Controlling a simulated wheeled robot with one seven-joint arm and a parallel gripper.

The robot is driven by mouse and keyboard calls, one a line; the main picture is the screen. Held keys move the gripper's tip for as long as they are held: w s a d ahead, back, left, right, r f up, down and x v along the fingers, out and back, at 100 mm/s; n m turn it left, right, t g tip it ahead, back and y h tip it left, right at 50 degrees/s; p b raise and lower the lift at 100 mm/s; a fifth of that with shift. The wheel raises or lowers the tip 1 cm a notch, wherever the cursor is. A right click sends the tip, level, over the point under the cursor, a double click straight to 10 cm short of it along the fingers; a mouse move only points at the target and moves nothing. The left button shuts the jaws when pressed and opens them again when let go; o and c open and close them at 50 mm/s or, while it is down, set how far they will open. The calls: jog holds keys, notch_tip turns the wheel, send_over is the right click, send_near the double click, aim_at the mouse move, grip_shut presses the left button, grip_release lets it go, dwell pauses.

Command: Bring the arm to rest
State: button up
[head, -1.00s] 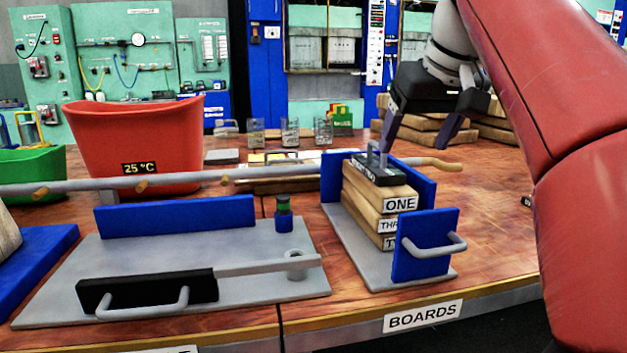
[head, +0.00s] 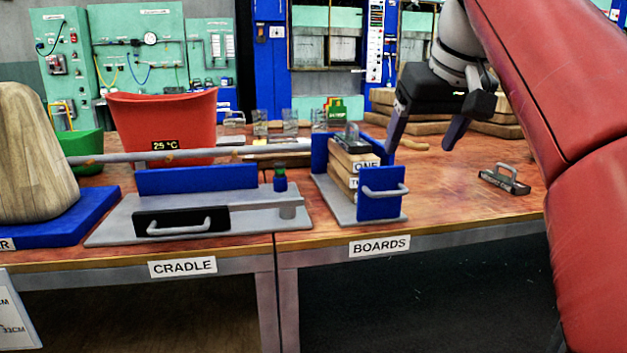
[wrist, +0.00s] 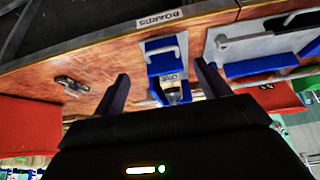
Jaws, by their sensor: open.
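My gripper (head: 426,140) is open and empty. It hangs above the table, behind and to the right of the board holder in the head view. My red arm comes in from the upper right. In the wrist view the two dark fingers of my gripper (wrist: 162,85) stand wide apart, with the board holder showing between and beyond them.
The blue-sided holder (head: 380,207) holds stacked wooden boards with a dark handled piece on top. The cradle (head: 110,232) lies left of it. Another handled piece (head: 503,180) lies on the table at right. A red tub (head: 190,120) stands behind.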

jog(key=s+f, duration=0.6)
jog(key=f, duration=0.5)
jog(key=s+f+m, duration=0.1)
jog(key=s+f, duration=0.5)
jog(key=f, duration=0.5)
jog(key=s+f+m+h, duration=0.1)
jog(key=s+f, duration=0.4)
jog(key=f, duration=0.5)
jog(key=shift+s+a+f, duration=0.2)
jog(key=shift+s+f, duration=0.2)
